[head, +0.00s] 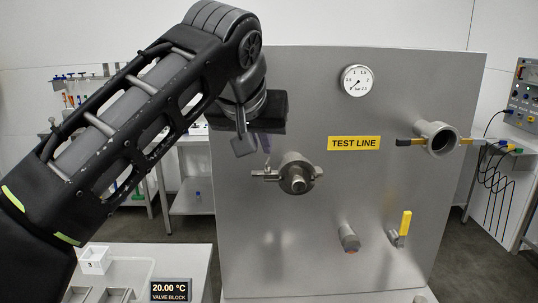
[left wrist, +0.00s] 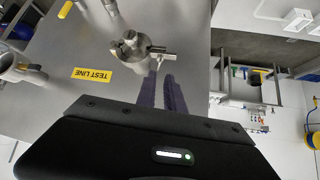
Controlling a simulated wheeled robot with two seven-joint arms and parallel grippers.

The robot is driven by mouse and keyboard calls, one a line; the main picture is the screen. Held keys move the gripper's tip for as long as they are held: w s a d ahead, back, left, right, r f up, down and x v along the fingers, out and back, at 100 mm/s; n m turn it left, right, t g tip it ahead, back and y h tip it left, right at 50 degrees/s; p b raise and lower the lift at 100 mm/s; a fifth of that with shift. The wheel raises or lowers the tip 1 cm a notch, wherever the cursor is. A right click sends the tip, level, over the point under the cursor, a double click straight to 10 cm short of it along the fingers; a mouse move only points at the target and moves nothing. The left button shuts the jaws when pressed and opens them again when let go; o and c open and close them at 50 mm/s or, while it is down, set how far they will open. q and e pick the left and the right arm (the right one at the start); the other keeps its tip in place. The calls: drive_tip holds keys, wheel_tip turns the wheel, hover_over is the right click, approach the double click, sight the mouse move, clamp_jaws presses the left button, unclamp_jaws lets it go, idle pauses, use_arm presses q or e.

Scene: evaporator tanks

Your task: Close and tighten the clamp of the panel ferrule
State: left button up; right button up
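The panel ferrule with its round metal clamp (head: 297,174) sticks out of the steel panel (head: 370,230), left of and below the yellow TEST LINE label (head: 353,143). A small lug with a bolt (head: 266,175) stands out at the clamp's left side. The clamp also shows in the left wrist view (left wrist: 128,47), with the lug pointing right. I cannot tell whether its halves are fully shut. My left gripper (head: 252,147) is above and left of the clamp, apart from it. Its dark fingers (left wrist: 161,82) have a narrow empty gap between them. My right gripper is out of view.
A pressure gauge (head: 357,81) sits high on the panel. An open pipe fitting with side handles (head: 437,138), a short stub (head: 349,238) and a yellow-handled valve (head: 404,225) stick out at the right.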

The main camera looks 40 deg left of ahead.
sight(267, 162)
use_arm(q)
drive_tip(key=x, duration=0.7)
drive_tip(key=shift+f, duration=0.25)
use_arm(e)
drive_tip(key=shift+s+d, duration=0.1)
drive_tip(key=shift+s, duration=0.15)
use_arm(q)
drive_tip(key=shift+s+d, duration=0.1)
drive_tip(key=shift+c, duration=0.5)
clamp_jaws()
idle(0.5)
drive_tip(key=shift+m, duration=0.3)
